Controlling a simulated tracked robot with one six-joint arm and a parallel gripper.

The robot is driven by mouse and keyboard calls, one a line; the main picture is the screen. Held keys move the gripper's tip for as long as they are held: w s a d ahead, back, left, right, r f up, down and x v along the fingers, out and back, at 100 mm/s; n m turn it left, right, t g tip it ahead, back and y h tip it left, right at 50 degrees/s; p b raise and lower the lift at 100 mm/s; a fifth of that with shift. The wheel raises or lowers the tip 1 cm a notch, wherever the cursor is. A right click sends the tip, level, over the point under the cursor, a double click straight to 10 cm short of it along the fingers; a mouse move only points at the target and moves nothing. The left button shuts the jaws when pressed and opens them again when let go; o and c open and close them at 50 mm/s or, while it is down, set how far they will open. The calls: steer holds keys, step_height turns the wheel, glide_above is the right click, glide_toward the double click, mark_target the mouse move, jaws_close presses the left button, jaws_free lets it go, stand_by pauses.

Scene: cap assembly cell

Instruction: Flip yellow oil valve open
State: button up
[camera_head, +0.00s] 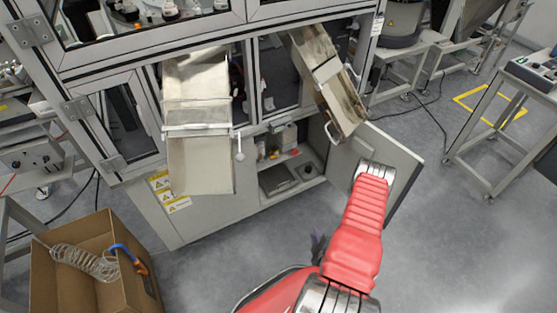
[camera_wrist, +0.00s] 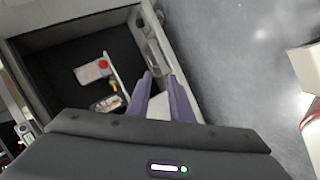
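The lower cabinet (camera_head: 290,185) of the machine is open, and small fittings show inside it. A small yellow part (camera_head: 273,156) there may be the oil valve; it is too small to tell its handle position. In the wrist view a small yellow spot (camera_wrist: 113,86) shows inside the cabinet near a red round part (camera_wrist: 103,65). My gripper (camera_wrist: 160,76) is open and empty, its two purple-grey fingers apart, pointing toward the cabinet opening. In the head view my gripper (camera_head: 318,244) is partly hidden by my red arm, in front of the cabinet and apart from it.
The cabinet door (camera_head: 400,165) stands open to the right, behind my arm. A cardboard box (camera_head: 75,285) with a coiled hose stands at lower left. Grey floor before the cabinet is clear.

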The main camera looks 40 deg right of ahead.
steer(key=s+a+f+m+g+y, duration=0.2)
steer(key=s+f+m+g, duration=0.1)
step_height(320, 180, up, 5)
steer(key=s+m+g+y, duration=0.2)
steer(key=m+g, duration=0.1)
steer(key=g, duration=0.1)
steer(key=w+a+r+m+g, duration=0.2)
steer(key=a+r+m, duration=0.1)
steer(key=r, duration=1.3)
steer(key=w+a+r+m+g, duration=0.2)
steer(key=w+r, duration=0.1)
steer(key=r, duration=1.2)
steer(key=s+a+r+n+t, duration=0.1)
steer(key=a+r+t, duration=0.1)
steer(key=a+r, duration=0.6)
steer(key=s+a+r+n+t, duration=0.1)
steer(key=a+r+t, duration=0.1)
steer(key=a+r, duration=0.6)
steer(key=s+a+r+n+t+y, duration=0.1)
steer(key=a+r, duration=0.7)
steer(key=r, duration=1)
steer(key=shift+s+a+r+t, duration=0.2)
steer(key=shift+s+r+t, duration=0.2)
steer(key=shift+s+t, duration=0.15)
steer(key=shift+o, duration=0.2)
steer(key=shift+o, duration=1.2)
steer(key=shift+a, duration=0.1)
